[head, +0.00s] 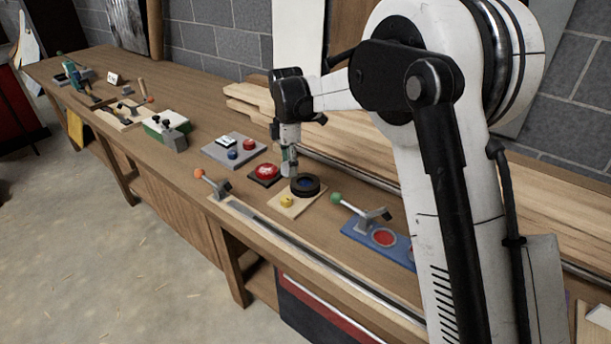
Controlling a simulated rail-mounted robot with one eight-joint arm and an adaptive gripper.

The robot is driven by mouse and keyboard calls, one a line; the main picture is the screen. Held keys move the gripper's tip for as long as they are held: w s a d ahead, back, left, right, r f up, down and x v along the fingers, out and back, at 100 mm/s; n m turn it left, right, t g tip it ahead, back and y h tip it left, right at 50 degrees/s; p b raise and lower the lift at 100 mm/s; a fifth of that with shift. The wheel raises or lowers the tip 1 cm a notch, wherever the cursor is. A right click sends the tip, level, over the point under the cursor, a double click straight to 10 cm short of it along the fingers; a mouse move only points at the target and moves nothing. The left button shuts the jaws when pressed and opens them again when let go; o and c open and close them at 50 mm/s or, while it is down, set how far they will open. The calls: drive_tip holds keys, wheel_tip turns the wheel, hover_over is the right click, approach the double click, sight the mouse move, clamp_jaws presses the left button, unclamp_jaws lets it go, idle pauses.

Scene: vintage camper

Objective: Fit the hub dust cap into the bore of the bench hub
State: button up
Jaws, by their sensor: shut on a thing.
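The bench hub (314,191) is a black ring with a dark blue middle, standing on a pale wooden board (290,213) on the bench. A yellow round knob (287,202) is on the same board, in front of the ring. My gripper (289,168) points down just behind and to the left of the ring, close to its rim. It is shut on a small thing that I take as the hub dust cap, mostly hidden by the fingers. I cannot tell whether the cap touches the hub.
A red button on a dark base (265,172) stands close left of my gripper. A grey panel with buttons (234,151) is farther left. Two toggle clamps, orange-tipped (215,183) and green-tipped on a blue plate (362,212), flank the board. Planks (350,150) lie behind.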

hover_over(306, 184)
wheel_tip(306, 184, down, 4)
drive_tip(key=shift+f+p, duration=0.2)
drive_tip(key=shift+p, duration=0.25)
drive_tip(key=shift+f+p, duration=0.35)
drive_tip(key=shift+f, duration=1.6)
drive_tip(key=shift+f+b, duration=0.35)
drive_tip(key=shift+b, duration=0.1)
drive_tip(key=shift+s+f, duration=0.1)
drive_tip(key=shift+f, duration=0.05)
